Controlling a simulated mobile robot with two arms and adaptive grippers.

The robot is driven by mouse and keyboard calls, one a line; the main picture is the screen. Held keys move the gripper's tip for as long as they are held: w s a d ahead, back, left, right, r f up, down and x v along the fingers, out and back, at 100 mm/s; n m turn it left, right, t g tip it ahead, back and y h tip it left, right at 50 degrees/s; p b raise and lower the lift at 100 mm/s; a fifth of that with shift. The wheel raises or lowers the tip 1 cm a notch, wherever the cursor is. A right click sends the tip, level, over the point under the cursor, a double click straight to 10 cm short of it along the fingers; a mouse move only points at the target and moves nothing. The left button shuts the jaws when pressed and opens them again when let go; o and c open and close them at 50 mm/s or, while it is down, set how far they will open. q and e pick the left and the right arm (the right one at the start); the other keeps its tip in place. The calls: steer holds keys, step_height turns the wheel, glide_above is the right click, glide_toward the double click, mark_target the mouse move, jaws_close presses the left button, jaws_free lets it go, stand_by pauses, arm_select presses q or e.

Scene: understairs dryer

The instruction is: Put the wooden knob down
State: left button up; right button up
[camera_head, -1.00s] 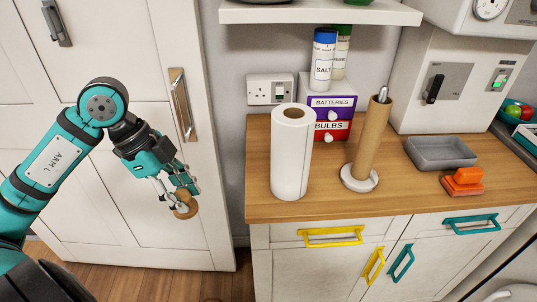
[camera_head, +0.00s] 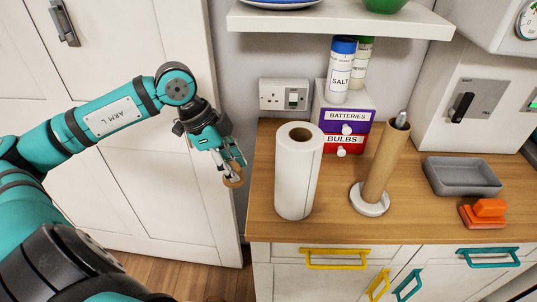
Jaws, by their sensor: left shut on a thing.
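My left gripper (camera_head: 230,166) is shut on the wooden knob (camera_head: 233,178), a small round light-brown piece. It holds the knob in the air just left of the wooden worktop (camera_head: 330,225), in front of the white door's edge. The fingers cover part of the knob. The worktop's left end is close to the knob, and the knob looks apart from it. My right gripper does not show.
A paper towel roll (camera_head: 298,172) stands upright near the worktop's left end. Right of it are a holder with a bare cardboard tube (camera_head: 384,160), a grey tray (camera_head: 461,177) and an orange block (camera_head: 484,214). Labelled drawers (camera_head: 345,128) stand behind. Bare wood shows between them.

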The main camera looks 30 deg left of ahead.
arm_select(q)
steer(key=w+p, duration=0.1)
steer(key=w, duration=0.3)
steer(key=w+d+f+p, duration=0.1)
steer(key=w+p, duration=0.1)
steer(key=w, duration=0.1)
steer(key=w+f+p, duration=0.1)
steer(key=w+p, duration=0.1)
steer(key=w, duration=0.2)
steer(key=shift+w+d+f, duration=0.2)
steer(key=shift+w+d, duration=0.05)
steer(key=shift+w, duration=0.05)
steer(key=shift+f, duration=0.5)
step_height(320, 180, down, 3)
steer(key=shift+f+p, duration=0.1)
steer(key=shift+p, duration=0.5)
steer(key=shift+w+f+p, duration=0.15)
steer(key=shift+p, duration=0.15)
steer(key=shift+f, duration=0.15)
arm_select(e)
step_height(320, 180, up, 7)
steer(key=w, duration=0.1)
arm_select(q)
steer(key=o, duration=0.9)
steer(key=shift+o, duration=0.2)
